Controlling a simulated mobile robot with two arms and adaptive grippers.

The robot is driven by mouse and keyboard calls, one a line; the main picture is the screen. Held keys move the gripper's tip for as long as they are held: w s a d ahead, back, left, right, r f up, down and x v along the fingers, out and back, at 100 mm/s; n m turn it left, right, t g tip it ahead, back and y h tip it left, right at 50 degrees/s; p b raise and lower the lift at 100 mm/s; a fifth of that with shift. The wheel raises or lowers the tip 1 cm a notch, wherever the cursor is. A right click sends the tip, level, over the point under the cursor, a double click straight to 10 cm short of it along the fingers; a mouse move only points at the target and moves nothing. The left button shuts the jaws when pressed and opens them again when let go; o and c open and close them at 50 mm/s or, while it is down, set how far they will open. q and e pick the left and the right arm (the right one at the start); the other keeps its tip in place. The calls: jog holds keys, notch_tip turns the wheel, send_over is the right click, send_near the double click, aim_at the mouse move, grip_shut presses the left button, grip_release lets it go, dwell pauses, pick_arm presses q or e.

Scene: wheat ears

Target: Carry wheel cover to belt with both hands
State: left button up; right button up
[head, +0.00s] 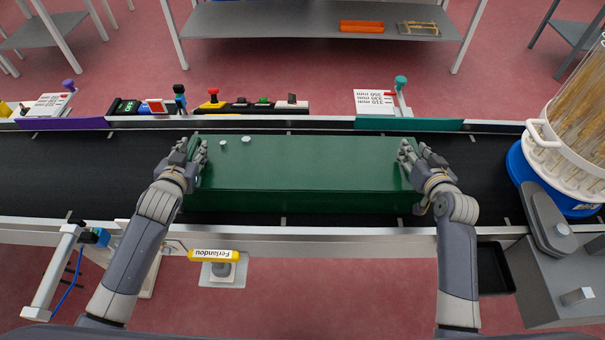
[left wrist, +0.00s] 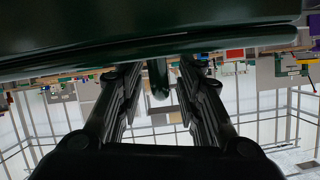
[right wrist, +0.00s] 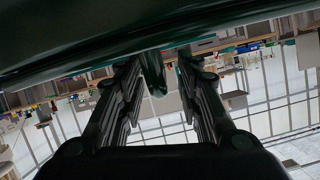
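The wheel cover, a long dark green box (head: 300,172), lies on the black conveyor belt (head: 90,165), with two small pale knobs on top. My left gripper (head: 197,150) is at its left end and my right gripper (head: 412,153) at its right end. In the left wrist view, the fingers (left wrist: 160,70) are spread on either side of a short dark green peg under the cover (left wrist: 150,30), with gaps beside it. The right wrist view shows the same: spread fingers (right wrist: 156,68) around a peg below the cover (right wrist: 110,25). The pegs are hidden in the head view.
A clear container of wheat ears on a blue base (head: 520,165) stands at the belt's right. Along the far rail are a purple plate (head: 62,124), a teal plate (head: 408,124) and switches (head: 265,105). A yellow label (head: 214,256) is at the near side. The left belt is clear.

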pick_arm(q)
jog(key=v, duration=1.2)
pick_arm(e)
jog(key=v, duration=1.2)
pick_arm(q)
jog(key=shift+r, duration=0.1)
pick_arm(e)
jog(key=shift+r, duration=0.1)
